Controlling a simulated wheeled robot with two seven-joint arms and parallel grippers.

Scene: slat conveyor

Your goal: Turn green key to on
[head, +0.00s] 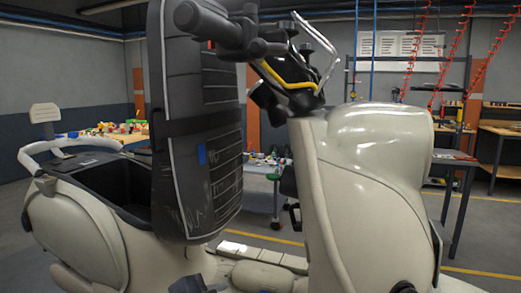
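I see no green key and no key switch in the head view. A cream scooter (350,150) fills the middle and right, with its black handlebar grip (212,25), dark controls and a yellow cable (285,78) at the top. Its front part may hide the key area. I see no clear gripper. Small dark shapes show at the bottom edge, left of centre and right of centre, and I cannot tell what they are.
A dark ribbed panel (190,150), perhaps the raised seat, stands upright beside the open storage well (115,185). Tables with small items (110,140) stand behind. Red coiled hoses (465,50) hang at the back right. Grey floor shows between.

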